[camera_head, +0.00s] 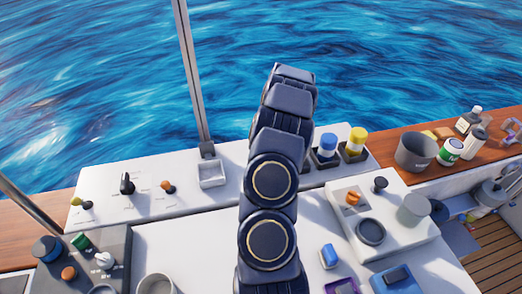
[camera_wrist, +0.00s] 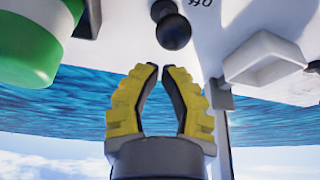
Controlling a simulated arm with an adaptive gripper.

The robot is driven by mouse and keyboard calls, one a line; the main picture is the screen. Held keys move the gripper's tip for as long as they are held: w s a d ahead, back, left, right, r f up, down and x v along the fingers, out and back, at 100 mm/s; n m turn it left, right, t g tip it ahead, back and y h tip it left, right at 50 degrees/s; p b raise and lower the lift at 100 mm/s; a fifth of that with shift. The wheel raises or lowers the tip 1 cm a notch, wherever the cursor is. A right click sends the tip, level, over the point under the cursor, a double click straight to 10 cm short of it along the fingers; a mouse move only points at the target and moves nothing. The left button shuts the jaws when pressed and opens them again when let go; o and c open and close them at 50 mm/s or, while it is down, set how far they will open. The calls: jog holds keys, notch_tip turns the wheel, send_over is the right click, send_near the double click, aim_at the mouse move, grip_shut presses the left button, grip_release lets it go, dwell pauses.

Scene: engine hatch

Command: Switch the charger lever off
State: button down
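A black ball-ended lever (camera_wrist: 173,30) stands on a white panel at the top of the wrist view. An upside-down "OFF" marking (camera_wrist: 198,3) is printed beside it. No charger label is readable, so I cannot confirm its name. My gripper (camera_wrist: 160,67) has yellow-and-black fingers, partly open with a narrow gap and nothing between them. Its tips are apart from the lever, just below it in the wrist view. In the head view my arm hides the gripper, and this lever does not show.
A white square tray (camera_wrist: 265,60) and a green-and-white object (camera_wrist: 35,40) flank the lever. In the head view, a black lever (camera_head: 127,183) and an orange-tipped one (camera_head: 167,187) stand left of the tray (camera_head: 212,174). Blue-topped (camera_head: 327,147) and yellow-topped (camera_head: 356,142) items stand right of my arm.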

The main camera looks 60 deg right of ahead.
jog(key=shift+r, duration=0.15)
jog(key=shift+r, duration=0.65)
jog(key=a+v, duration=0.1)
jog(key=v, duration=0.8)
jog(key=shift+s+a+f, duration=0.15)
jog(key=shift+s+a, duration=0.2)
jog(key=shift+s, duration=0.1)
jog(key=shift+w, duration=0.1)
dwell(0.7)
